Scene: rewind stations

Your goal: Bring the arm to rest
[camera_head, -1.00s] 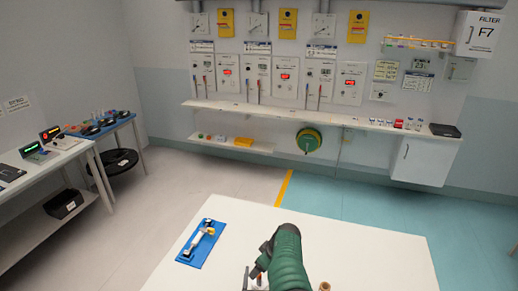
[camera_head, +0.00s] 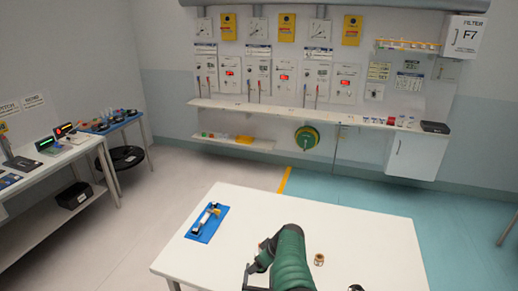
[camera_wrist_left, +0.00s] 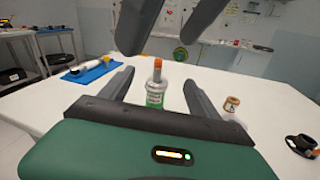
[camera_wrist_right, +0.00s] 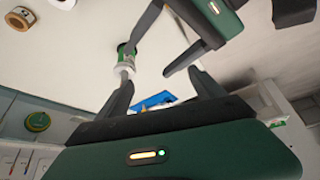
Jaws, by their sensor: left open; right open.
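My left gripper (camera_wrist_left: 158,77) is open. In its wrist view a small clear bottle (camera_wrist_left: 155,92) with green contents and an orange cap stands upright on the white table between and beyond its fingers. The fingers look apart from it. My right gripper (camera_wrist_right: 162,80) is open and empty. Its view is upside down and shows the left gripper close by, with the bottle (camera_wrist_right: 124,58) off to one side. Dark fingers of the right gripper (camera_wrist_left: 167,35) cross the top of the left wrist view. In the head view a green arm (camera_head: 290,257) of mine hides the bottle.
A blue tray (camera_head: 198,233) with a white and yellow item lies on the table (camera_head: 375,240), left of the arm. A small brown roll (camera_head: 319,259) stands right of it. A black item (camera_wrist_left: 302,146) is further right. The table's right part is mostly clear.

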